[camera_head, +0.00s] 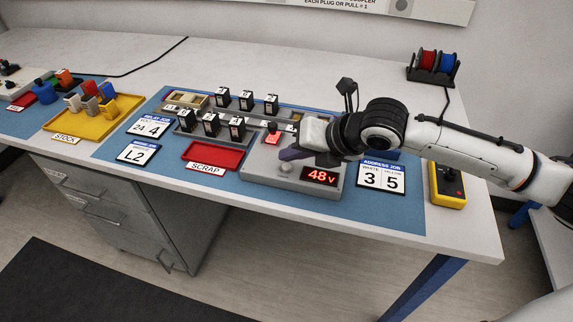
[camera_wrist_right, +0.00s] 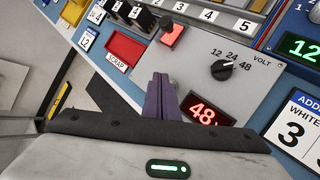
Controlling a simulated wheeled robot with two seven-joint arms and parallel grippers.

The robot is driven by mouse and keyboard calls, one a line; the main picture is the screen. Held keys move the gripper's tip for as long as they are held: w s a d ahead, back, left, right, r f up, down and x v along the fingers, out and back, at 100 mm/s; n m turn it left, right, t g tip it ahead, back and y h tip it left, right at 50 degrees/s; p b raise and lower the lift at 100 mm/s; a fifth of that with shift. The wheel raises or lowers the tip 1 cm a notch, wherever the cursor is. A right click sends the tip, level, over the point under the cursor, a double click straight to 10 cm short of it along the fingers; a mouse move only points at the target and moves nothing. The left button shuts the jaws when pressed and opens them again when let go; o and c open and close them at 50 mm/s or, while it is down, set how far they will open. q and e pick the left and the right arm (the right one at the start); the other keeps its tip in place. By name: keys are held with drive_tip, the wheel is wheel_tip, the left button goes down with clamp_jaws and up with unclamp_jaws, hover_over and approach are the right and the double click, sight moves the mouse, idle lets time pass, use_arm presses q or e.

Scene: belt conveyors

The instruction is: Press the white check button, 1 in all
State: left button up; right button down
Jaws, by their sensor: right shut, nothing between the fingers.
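The grey control box (camera_head: 255,170) stands on the blue mat. The white check button (camera_head: 286,168) is a small round pale cap on its top, left of the red 48 V display (camera_head: 320,176). My right gripper (camera_head: 284,154) is above the box, its purple fingers shut and empty, the tips close to the button. In the right wrist view the shut fingers (camera_wrist_right: 160,80) point at the box and hide most of the button (camera_wrist_right: 174,84). I cannot tell whether they touch it. A lit red square (camera_head: 272,139) is on the box farther back. My left gripper is not in view.
In the right wrist view a black volt dial (camera_wrist_right: 222,69) sits near the fingers. A red scrap tray (camera_head: 213,155) lies left of the box. Cards reading 3 5 (camera_head: 381,177) lie to the right. A yellow box with a black knob (camera_head: 448,184) stands beyond.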

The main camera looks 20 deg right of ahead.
drive_tip(key=shift+f, duration=0.1)
drive_tip(key=shift+f, duration=0.3)
drive_tip(key=shift+f, duration=0.5)
idle(0.8)
drive_tip(key=shift+p, duration=0.3)
drive_tip(key=shift+r+p, duration=0.85)
drive_tip(key=shift+p, duration=0.3)
drive_tip(key=shift+r, duration=0.1)
